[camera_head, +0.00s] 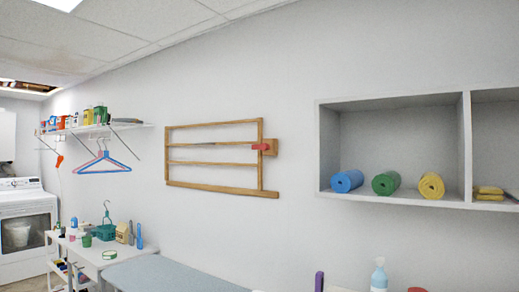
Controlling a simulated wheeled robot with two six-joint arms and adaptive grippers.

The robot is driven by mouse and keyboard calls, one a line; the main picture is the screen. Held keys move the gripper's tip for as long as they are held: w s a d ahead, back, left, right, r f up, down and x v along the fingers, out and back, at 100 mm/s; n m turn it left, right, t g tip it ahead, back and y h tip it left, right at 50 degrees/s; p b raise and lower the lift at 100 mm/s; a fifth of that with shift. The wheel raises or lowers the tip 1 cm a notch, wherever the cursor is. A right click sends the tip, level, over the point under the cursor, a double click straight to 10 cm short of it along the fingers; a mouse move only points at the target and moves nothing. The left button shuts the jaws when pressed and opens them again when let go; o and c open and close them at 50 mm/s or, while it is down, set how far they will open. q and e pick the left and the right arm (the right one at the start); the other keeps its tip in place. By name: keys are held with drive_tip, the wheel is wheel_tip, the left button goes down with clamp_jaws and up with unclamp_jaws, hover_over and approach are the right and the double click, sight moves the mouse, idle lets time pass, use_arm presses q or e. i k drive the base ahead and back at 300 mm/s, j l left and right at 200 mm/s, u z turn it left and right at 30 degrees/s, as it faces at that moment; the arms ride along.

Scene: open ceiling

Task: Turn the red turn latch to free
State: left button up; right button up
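The red turn latch (261,147) is a small red piece at the right upright of a wooden rack (215,189) on the wall. It lies roughly level and points left from a wooden block (271,147). The rack has a wooden frame with horizontal bars and hangs in the middle of the view. The latch is too small to tell exactly how it bears on the frame. Neither of my grippers shows in the head view.
A grey wall shelf (395,197) with rolled blue, green and yellow cloths juts out at right. A grey-blue padded surface (170,274) lies below the rack. A white cart (95,250) with bottles stands left. A wire shelf (95,127) holds hangers. The wall around the rack is clear.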

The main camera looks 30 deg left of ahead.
sight(264, 147)
drive_tip(key=i+j, duration=0.1)
drive_tip(key=j, duration=0.35)
drive_tip(key=i+j, duration=0.1)
drive_tip(key=j, duration=0.35)
drive_tip(key=i+j, duration=0.1)
drive_tip(key=j, duration=0.3)
drive_tip(key=i+j, duration=0.1)
drive_tip(key=j, duration=0.35)
